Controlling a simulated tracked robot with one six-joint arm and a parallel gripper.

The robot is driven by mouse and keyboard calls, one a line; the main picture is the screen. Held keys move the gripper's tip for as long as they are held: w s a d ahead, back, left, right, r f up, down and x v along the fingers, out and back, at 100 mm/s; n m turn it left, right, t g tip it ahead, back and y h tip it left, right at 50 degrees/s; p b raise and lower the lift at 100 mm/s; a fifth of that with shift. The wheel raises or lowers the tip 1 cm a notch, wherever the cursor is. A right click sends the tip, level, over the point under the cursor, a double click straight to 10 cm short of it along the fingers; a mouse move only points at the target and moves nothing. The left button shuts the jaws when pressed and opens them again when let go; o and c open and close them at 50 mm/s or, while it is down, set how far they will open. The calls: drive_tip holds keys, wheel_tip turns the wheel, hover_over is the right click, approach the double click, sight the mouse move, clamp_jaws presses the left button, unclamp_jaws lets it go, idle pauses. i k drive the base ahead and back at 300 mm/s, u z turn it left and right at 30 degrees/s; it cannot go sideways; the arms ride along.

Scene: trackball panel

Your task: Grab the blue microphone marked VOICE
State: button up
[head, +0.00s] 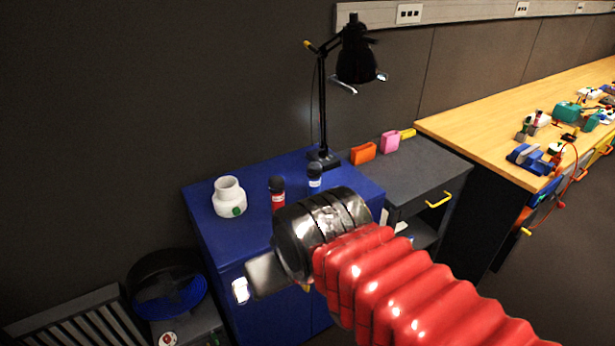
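A blue microphone (315,179) with a black head and a small white label stands upright on the blue cabinet (203,206). The label is too small to read. A red microphone (277,196) with a black head stands to its left. My gripper (262,277) is in front of and below the cabinet top in the picture, apart from both microphones. One flat grey finger shows; the rest is hidden behind my black wrist and red sleeve, so its opening cannot be told.
A white jar (229,197) stands left of the microphones, and a black desk lamp (322,110) behind them. A grey drawer cart (430,167) holds orange, pink and yellow items. A wooden workbench (480,115) is at right, a black fan (165,285) at lower left.

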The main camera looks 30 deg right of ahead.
sight(314, 168)
drive_tip(key=u, duration=3.6)
drive_tip(key=k, duration=0.8)
drive_tip(key=u, duration=0.1)
